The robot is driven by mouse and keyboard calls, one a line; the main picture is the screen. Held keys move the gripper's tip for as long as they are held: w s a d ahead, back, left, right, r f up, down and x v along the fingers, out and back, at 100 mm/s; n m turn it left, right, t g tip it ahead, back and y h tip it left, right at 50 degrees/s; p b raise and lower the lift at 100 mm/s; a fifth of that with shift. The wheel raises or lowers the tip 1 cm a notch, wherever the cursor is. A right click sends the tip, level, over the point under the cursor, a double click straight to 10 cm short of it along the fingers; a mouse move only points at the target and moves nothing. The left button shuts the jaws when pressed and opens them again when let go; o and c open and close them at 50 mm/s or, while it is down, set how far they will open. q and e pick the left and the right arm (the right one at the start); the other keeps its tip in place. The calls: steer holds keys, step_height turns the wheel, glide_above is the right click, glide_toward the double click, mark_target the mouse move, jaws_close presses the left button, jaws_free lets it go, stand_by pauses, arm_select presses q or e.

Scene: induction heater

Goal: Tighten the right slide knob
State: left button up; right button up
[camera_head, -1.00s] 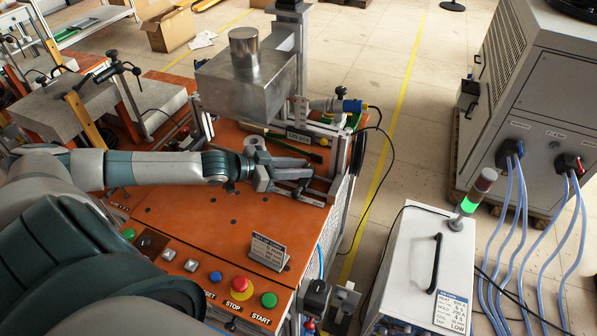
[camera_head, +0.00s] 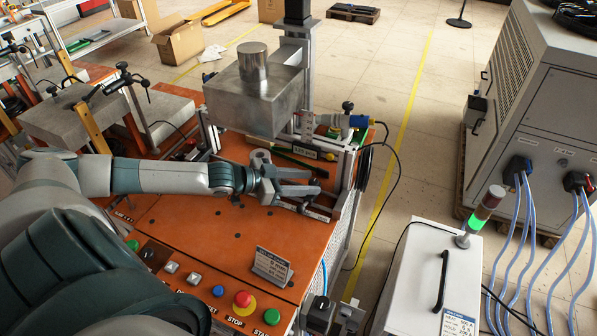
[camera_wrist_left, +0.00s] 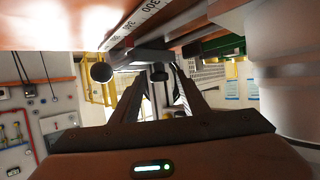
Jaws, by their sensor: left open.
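My left gripper (camera_head: 312,181) reaches in from the left, low over the orange table by the slide rail at its right end. Its two fingers are apart, with nothing held between them. In the left wrist view the open fingers (camera_wrist_left: 160,97) point at a dark knob on a stem (camera_wrist_left: 160,74), which shows between them and beyond their tips. A round black knob (camera_wrist_left: 101,72) shows left of the fingers, beside a rail with a printed scale (camera_wrist_left: 128,30). I cannot tell for sure which of these is the right slide knob.
A metal block with a cylinder on top (camera_head: 254,92) stands behind the gripper. A post with a black knob (camera_head: 348,106) and a blue connector (camera_head: 359,121) stand at the back right. Start and stop buttons (camera_head: 242,299) line the front. A white cabinet (camera_head: 425,290) stands to the right.

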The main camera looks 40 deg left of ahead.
arm_select(q)
steer(key=shift+s+a, duration=0.1)
steer(key=shift+s, duration=0.05)
steer(key=shift+b+v, duration=0.4)
steer(key=shift+v, duration=2.55)
steer(key=p+v, duration=0.7)
steer(key=v, duration=0.4)
steer(key=shift+r, duration=0.2)
